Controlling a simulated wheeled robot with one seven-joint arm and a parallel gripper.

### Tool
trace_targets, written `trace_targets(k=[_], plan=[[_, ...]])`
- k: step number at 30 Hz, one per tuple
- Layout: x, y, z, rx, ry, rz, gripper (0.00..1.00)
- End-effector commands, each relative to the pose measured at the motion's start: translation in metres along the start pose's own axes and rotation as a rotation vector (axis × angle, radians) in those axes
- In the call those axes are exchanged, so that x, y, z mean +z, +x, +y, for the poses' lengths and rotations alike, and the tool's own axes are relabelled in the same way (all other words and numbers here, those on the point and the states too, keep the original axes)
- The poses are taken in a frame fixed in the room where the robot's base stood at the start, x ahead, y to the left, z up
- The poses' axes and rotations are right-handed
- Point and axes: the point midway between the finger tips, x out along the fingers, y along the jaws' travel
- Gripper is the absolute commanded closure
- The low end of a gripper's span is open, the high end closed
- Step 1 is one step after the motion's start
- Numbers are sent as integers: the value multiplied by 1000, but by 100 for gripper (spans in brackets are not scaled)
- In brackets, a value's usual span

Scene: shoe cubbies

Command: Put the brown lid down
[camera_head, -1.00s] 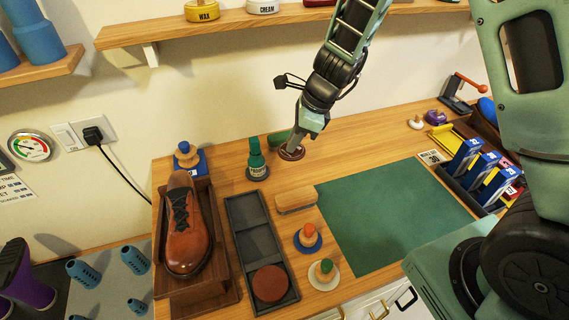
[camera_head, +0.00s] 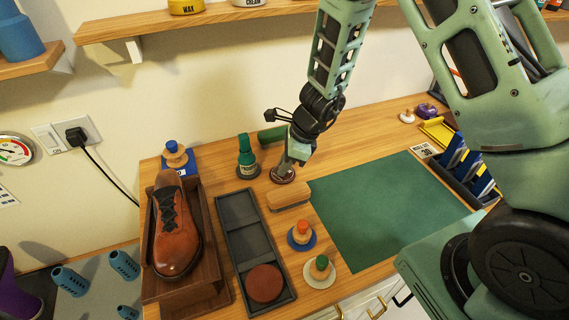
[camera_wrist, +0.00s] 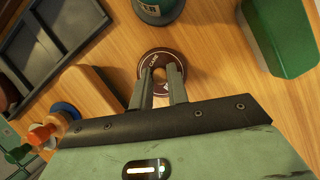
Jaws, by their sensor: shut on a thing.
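The brown lid (camera_wrist: 152,63) is a round disc with pale lettering on its rim. In the wrist view my gripper (camera_wrist: 160,80) is shut on its centre. In the head view the brown lid (camera_head: 283,177) is at the tip of my gripper (camera_head: 285,167), low over the wooden bench; I cannot tell whether it touches the wood. It is to the right of the green bottle and behind the wooden brush. My gripper hides part of the lid.
Close by are the green bottle (camera_head: 247,160), a wooden brush (camera_head: 288,200) and a green-topped item (camera_head: 272,136). A dark tray (camera_head: 240,235) and a brown shoe (camera_head: 175,240) are to the left. The green mat (camera_head: 385,210) to the right is clear.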

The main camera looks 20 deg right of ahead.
Motion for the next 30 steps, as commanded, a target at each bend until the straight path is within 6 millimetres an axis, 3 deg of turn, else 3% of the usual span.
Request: trace_targets(k=[3, 4, 6, 18, 30], plan=[[-2, 4, 0, 0, 0, 0, 100], [-1, 3, 0, 0, 0, 0, 81], [-1, 2, 0, 0, 0, 0, 62], [1, -4, 0, -1, 0, 0, 62], [2, -83, -1, -4, -1, -2, 62]])
